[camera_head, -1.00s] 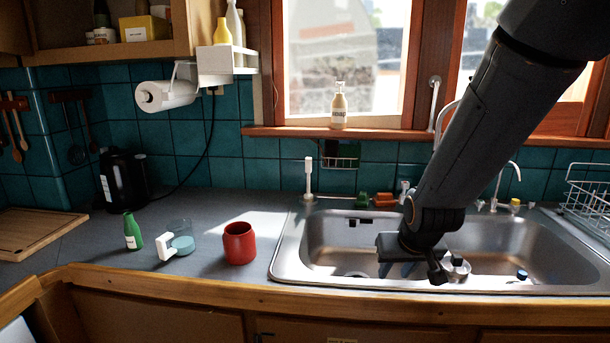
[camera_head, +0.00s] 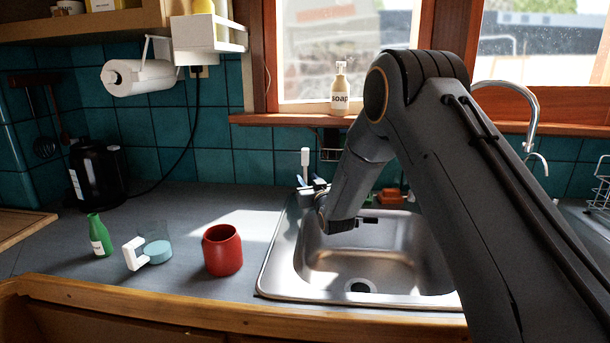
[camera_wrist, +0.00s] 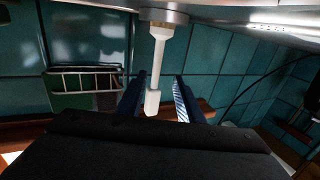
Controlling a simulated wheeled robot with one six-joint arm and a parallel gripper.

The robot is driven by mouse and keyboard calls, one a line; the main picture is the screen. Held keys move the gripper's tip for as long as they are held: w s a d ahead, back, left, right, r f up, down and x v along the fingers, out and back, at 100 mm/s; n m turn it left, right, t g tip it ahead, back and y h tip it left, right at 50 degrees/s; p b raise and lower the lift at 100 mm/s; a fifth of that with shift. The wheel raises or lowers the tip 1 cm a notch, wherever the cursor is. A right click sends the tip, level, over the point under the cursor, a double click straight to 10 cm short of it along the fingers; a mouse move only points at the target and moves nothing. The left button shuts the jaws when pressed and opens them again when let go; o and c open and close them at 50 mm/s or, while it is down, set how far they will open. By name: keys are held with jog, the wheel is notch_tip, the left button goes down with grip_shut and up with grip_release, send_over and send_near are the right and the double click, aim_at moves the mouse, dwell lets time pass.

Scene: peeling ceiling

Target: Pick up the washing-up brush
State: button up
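The washing-up brush (camera_head: 305,160) stands upright at the back left corner of the sink, with its white handle up. In the wrist view, which looks upside down, its white handle (camera_wrist: 158,50) hangs from a round grey base at the top. My gripper (camera_head: 312,186) reaches over the sink's left back corner, close to the brush. In the wrist view my gripper (camera_wrist: 160,80) is open, with a blue finger on each side of the handle. Gaps show on both sides. I cannot tell how deep the handle sits between the fingers.
A wire caddy (camera_wrist: 85,82) hangs on the tiles beside the brush. An orange block (camera_head: 391,196) lies behind the sink basin (camera_head: 400,265). A red pot (camera_head: 222,255), a green bottle (camera_head: 99,236) and a kettle (camera_head: 97,176) stand on the counter. A soap bottle (camera_head: 340,92) is on the sill.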

aim_at(306, 176)
jog(key=shift+d+f+p+x, duration=0.15)
jog(key=shift+p+x, duration=0.35)
jog(key=shift+x, duration=0.85)
jog(key=shift+d+f+p+x, duration=0.15)
jog(key=shift+p+x, duration=0.35)
jog(key=shift+x, duration=0.85)
jog(key=shift+w, duration=0.15)
jog(key=shift+c, duration=0.4)
jog(key=shift+r, duration=0.1)
grip_shut()
